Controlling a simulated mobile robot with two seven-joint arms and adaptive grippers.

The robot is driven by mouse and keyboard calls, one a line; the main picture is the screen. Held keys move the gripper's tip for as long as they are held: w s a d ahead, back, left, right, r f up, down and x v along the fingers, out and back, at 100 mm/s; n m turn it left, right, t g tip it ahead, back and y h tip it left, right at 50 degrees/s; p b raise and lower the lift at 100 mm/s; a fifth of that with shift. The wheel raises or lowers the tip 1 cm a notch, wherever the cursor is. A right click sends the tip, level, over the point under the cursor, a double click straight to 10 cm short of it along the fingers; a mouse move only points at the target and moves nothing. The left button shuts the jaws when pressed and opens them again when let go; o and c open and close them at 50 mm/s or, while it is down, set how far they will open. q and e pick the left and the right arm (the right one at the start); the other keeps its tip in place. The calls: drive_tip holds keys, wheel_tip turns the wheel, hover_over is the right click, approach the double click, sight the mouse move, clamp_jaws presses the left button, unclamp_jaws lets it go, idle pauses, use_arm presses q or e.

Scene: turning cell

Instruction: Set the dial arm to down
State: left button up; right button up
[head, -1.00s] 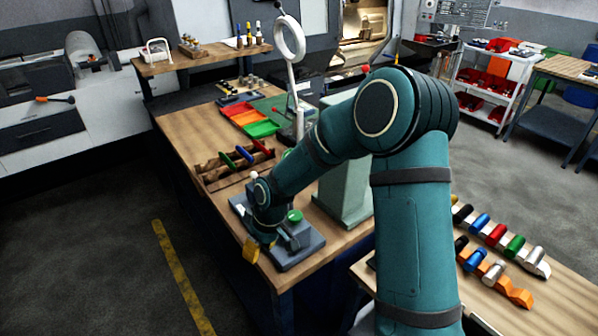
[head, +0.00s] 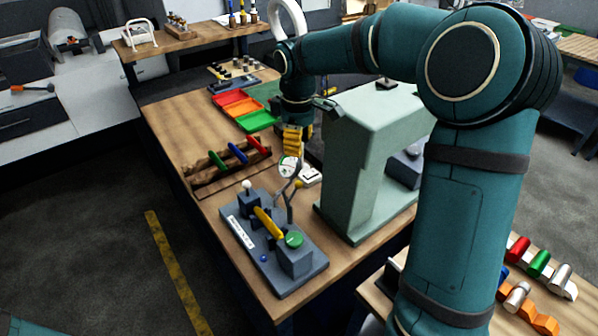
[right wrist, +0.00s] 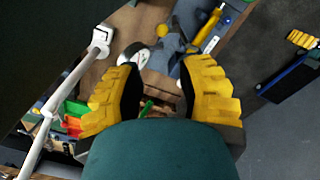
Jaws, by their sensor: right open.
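The grey jointed dial arm (head: 290,206) stands at the far right edge of a grey fixture plate (head: 282,284) on the bench. It reaches upward, with a white round dial (head: 287,168) at its upper end and a yellow knob (head: 298,184) at a joint. In the right wrist view the dial (right wrist: 134,53) and the yellow knob (right wrist: 162,30) show beyond my fingers. My right gripper (head: 292,150) is open, its yellow fingers pointing down just above the dial; they look empty in the right wrist view (right wrist: 162,78). My left gripper is out of view.
The plate also bears a yellow lever (head: 268,222), a green button (head: 294,239) and a white ball knob (head: 246,184). A pale green machine (head: 345,190) stands close on the right. A wooden rack (head: 230,168) lies behind left. The bench's left side is mostly clear.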

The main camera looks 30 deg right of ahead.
sight(299, 183)
wheel_tip(299, 183, down, 14)
drive_tip(key=shift+r+b, duration=0.25)
drive_tip(key=shift+b, duration=0.25)
drive_tip(key=shift+s, duration=0.1)
clamp_jaws()
